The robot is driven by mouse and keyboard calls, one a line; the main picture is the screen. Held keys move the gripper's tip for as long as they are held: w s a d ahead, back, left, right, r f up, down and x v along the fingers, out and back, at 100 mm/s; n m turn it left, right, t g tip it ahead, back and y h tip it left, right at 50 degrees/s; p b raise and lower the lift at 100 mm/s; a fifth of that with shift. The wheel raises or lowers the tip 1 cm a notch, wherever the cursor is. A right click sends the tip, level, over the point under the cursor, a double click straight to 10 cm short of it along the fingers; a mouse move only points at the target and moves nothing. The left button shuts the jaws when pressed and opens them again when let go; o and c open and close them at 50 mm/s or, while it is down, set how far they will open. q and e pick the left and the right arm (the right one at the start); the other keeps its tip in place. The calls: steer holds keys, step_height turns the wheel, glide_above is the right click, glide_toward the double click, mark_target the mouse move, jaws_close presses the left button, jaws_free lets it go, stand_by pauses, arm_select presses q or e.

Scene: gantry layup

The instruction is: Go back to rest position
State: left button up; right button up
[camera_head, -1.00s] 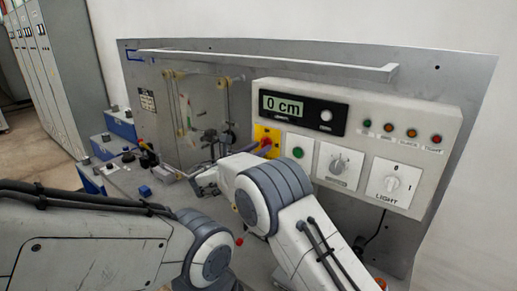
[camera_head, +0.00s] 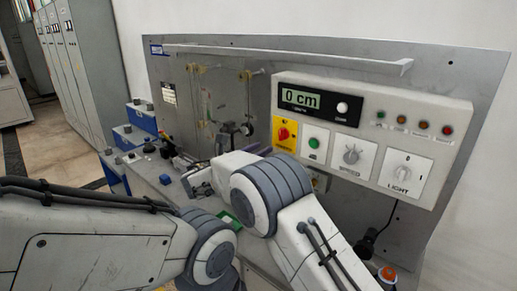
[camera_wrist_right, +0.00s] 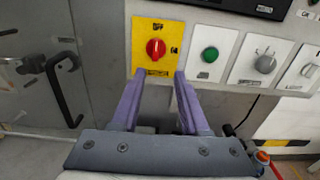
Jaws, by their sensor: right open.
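My right gripper (camera_head: 264,151) is in front of the control panel, just left of and below the red rotary switch (camera_head: 284,133) on its yellow plate. In the right wrist view, its two purple fingers (camera_wrist_right: 160,78) are apart with nothing between them. The red switch (camera_wrist_right: 155,48) shows beyond the fingertips, and a gap separates them from it. My left arm enters from the lower left, bent at a grey joint; its gripper is not visible.
The panel (camera_head: 372,112) has a display reading 0 cm, a green button (camera_head: 314,143) and knobs. A grey cabinet door with a black handle (camera_wrist_right: 63,88) is beside it. Blue-and-grey boxes (camera_head: 134,135) stand left.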

steer(key=s+d+f+m+g+y+b, duration=0.1)
steer(key=s+f+m+g+y, duration=0.3)
steer(key=s, duration=1.1)
steer(key=s+d+f+m+g+y+b, duration=0.2)
steer(key=s+f+m+g+y, duration=0.2)
steer(key=s+m, duration=0.6)
steer(key=s+d+f+m+g+y+b, duration=0.2)
steer(key=s+f+m+g+y, duration=0.2)
steer(key=s, duration=1.7)
step_height(320, 180, down, 2)
steer(key=m+g, duration=0.1)
steer(key=m, duration=0.2)
steer(key=shift+d+f+g+y, duration=0.2)
steer(key=shift+d+g+y, duration=0.1)
steer(key=shift+d+g, duration=0.1)
steer(key=shift+o, duration=0.3)
steer(key=shift+w, duration=0.1)
